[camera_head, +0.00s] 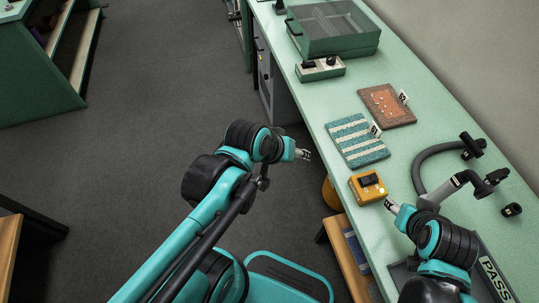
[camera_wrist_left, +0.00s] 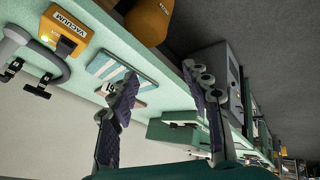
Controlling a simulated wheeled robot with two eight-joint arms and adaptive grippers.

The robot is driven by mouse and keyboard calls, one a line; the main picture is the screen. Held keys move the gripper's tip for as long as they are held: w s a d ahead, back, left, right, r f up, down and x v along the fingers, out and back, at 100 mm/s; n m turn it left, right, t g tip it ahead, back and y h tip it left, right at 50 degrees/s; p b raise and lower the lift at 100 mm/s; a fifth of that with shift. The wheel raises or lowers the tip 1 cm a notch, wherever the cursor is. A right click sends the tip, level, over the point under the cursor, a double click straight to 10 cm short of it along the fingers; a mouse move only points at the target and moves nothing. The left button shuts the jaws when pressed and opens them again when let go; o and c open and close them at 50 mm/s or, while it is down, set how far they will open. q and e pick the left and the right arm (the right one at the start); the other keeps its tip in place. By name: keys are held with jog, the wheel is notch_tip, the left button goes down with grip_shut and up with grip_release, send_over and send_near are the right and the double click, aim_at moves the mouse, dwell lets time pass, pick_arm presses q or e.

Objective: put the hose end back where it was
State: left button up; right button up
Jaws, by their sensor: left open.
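A dark grey hose (camera_head: 424,162) curves over the green bench at the right. Its far end meets a black T-shaped fitting (camera_head: 472,146). A grey piece with black fittings (camera_head: 482,183) stands just nearer, partly behind my right arm. The hose also shows at the left of the left wrist view (camera_wrist_left: 14,36). A yellow vacuum box (camera_head: 368,187) sits at the bench's front edge. My left gripper (camera_head: 303,154) is open and empty, over the floor left of the bench. My right gripper (camera_head: 391,206) is beside the yellow box; its jaw opening is unclear.
A teal striped sample (camera_head: 357,140) and a brown sample (camera_head: 387,105) lie on the bench (camera_head: 455,112). Beyond them are a small switch box (camera_head: 320,69) and a green lidded case (camera_head: 334,27). A wooden stool or shelf (camera_head: 347,258) stands below.

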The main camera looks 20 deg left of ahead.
pick_arm(q)
jog(key=s+a+m+y, duration=0.2)
jog(key=a, duration=0.3)
jog(key=shift+s+a+m+t, duration=0.25)
jog(key=shift+s+m+t, duration=0.15)
